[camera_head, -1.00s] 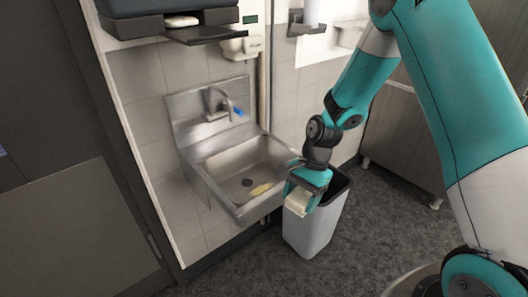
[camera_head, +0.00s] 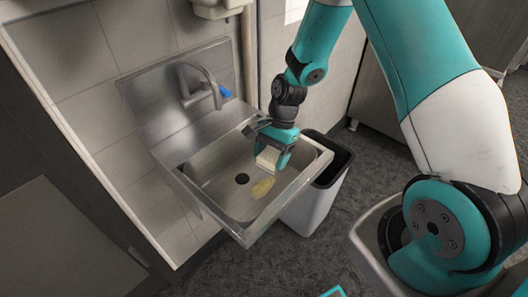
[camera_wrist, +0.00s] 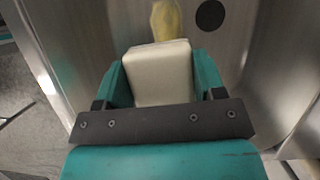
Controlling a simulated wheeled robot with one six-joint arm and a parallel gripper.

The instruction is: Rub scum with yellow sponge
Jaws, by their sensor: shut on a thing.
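The yellow scum (camera_head: 262,188) is a flat yellowish patch on the floor of the steel sink (camera_head: 213,172), near its front right side. It also shows in the wrist view (camera_wrist: 167,18), just beyond the sponge. My gripper (camera_head: 276,160) is shut on a pale cream sponge (camera_head: 267,159) and holds it over the right part of the basin. The sponge (camera_wrist: 158,75) sits between the two teal fingers in the wrist view. It looks apart from the scum; whether it touches the sink floor I cannot tell.
The drain hole (camera_head: 242,179) lies left of the scum. The faucet (camera_head: 203,84) with a blue tip rises at the sink's back. A grey bin (camera_head: 312,200) stands right of the sink. Tiled walls close off the back and left.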

